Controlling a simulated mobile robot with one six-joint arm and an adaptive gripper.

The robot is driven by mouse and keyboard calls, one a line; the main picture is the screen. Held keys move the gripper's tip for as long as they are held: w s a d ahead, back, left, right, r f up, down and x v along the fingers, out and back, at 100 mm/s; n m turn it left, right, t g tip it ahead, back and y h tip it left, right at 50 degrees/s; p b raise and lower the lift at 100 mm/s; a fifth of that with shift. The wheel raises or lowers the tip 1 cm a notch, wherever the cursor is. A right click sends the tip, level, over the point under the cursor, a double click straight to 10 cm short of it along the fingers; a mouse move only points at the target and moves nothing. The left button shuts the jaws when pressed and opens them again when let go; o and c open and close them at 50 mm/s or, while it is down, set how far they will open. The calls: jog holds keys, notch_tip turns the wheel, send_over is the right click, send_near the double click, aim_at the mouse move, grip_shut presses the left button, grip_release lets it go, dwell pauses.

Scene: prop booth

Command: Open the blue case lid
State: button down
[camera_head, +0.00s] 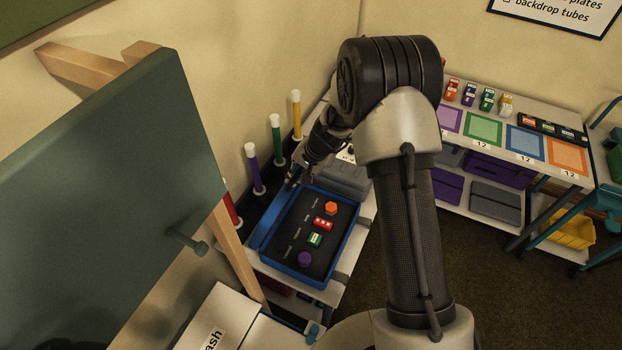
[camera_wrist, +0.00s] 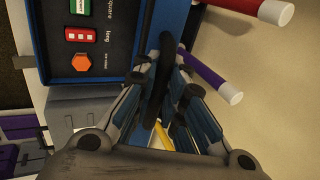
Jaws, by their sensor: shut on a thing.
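The blue case (camera_head: 322,278) sits on the shelf top with its dark inside facing up, so it stands open. Its blue lid (camera_head: 268,222) is raised along the left side, beside the coloured tubes; its edge also shows in the wrist view (camera_wrist: 182,22). My gripper (camera_head: 294,180) is at the far end of the lid. In the wrist view my gripper (camera_wrist: 165,88) is closed around a dark, bar-like part at the lid, which looks like its handle. The fingers hide part of the contact.
The case holds an orange hexagon (camera_head: 331,208), a red block (camera_head: 323,223), a green block (camera_head: 314,240) and a purple piece (camera_head: 304,259). Purple (camera_head: 254,170), green (camera_head: 277,140) and yellow (camera_head: 296,115) tubes stand behind. A grey case (camera_head: 350,182) lies beyond. A dark green board (camera_head: 110,200) stands left.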

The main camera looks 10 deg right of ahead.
jog(key=shift+w+a+r+p, duration=0.2)
jog(key=shift+w+a+r, duration=0.1)
jog(key=shift+w+a, duration=0.35)
jog(key=shift+w+a+r+p, duration=0.2)
jog(key=shift+w+a, duration=0.25)
jog(key=shift+a, duration=0.3)
jog(key=shift+r, duration=0.1)
jog(key=c, duration=2.1)
grip_release()
jog(key=shift+o, duration=0.9)
jog(key=shift+s+d, duration=0.1)
jog(key=shift+s, duration=0.05)
jog(key=v, duration=1.2)
